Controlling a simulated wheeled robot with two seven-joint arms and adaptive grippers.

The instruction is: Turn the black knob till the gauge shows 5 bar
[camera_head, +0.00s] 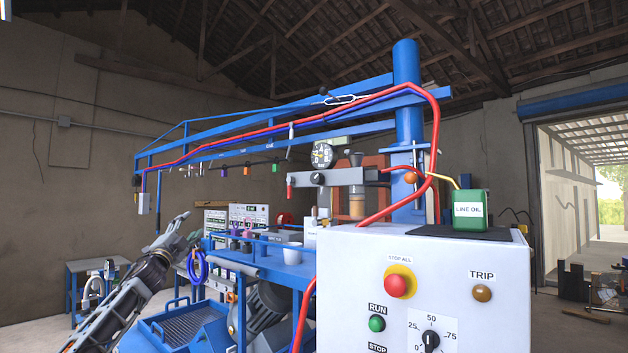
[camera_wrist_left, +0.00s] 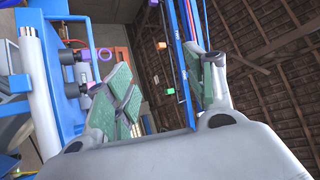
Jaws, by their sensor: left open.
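The round dark-faced gauge (camera_head: 323,155) stands on the air unit under the blue boom, its pointer too small to read. A black knob (camera_head: 356,159) sits upright on top of that unit, just right of the gauge. Another black knob (camera_head: 430,341) is the scaled dial on the white control box. My left gripper (camera_head: 188,228) is open and empty at the left of the bench, well apart from the gauge and both knobs. Its spread green-padded fingers show in the left wrist view (camera_wrist_left: 165,92), with nothing between them. My right gripper is not in view.
The white control box (camera_head: 345,260) fills the front right, with a red stop button (camera_head: 397,285). A red hose (camera_head: 437,140) runs down from the boom past the air unit. A white cup (camera_head: 292,253) stands on the blue bench. A green oil can (camera_head: 469,210) sits on the box.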

